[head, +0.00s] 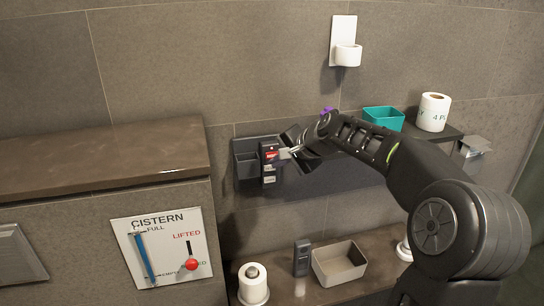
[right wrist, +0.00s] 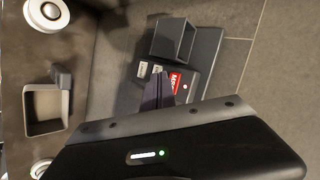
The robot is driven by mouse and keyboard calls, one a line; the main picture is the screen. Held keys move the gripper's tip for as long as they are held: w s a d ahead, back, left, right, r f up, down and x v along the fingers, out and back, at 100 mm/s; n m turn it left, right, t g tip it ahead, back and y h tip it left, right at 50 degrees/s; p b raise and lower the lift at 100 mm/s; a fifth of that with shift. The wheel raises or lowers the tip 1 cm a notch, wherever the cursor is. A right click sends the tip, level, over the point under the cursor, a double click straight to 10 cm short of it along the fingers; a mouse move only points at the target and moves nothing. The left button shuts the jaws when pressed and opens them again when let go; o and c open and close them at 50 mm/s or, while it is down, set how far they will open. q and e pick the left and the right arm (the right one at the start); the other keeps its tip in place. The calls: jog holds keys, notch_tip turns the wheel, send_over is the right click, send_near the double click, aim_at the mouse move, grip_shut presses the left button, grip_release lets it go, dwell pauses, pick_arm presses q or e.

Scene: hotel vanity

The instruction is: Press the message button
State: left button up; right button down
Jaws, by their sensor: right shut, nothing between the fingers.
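A dark upright device (head: 269,172) with a red label (head: 270,155) and pale labels is mounted on the wall holder in the middle of the head view. The red label, with white lettering, also shows in the right wrist view (right wrist: 175,82). My right gripper (head: 286,153) is shut and empty, with its tips at the right side of the device, close to the red label. Whether they touch it I cannot tell. In the right wrist view the dark fingers (right wrist: 156,90) lie beside the red label and partly cover the device. My left gripper is not in view.
A grey pocket (head: 245,168) adjoins the device. Above right, a shelf holds a teal box (head: 383,117) and a paper roll (head: 433,112). Below are a grey bin (head: 339,265), a dark handset (head: 302,258) and a roll (head: 253,284). A cistern panel (head: 160,246) is at left.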

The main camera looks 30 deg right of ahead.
jog(key=shift+w, duration=0.1)
dwell(0.6)
jog(key=shift+w+d+p, duration=0.15)
jog(key=shift+w+p, duration=0.15)
jog(key=shift+p, duration=0.05)
jog(key=shift+w+r, duration=0.1)
jog(key=shift+w, duration=0.1)
dwell(0.5)
jog(key=shift+w+d+r+p, duration=0.15)
jog(key=shift+w+d+p, duration=0.1)
jog(key=shift+p, duration=0.1)
dwell(0.4)
jog(key=shift+s+f+b, duration=0.25)
jog(key=shift+s+b, duration=0.45)
jog(key=shift+s, duration=0.15)
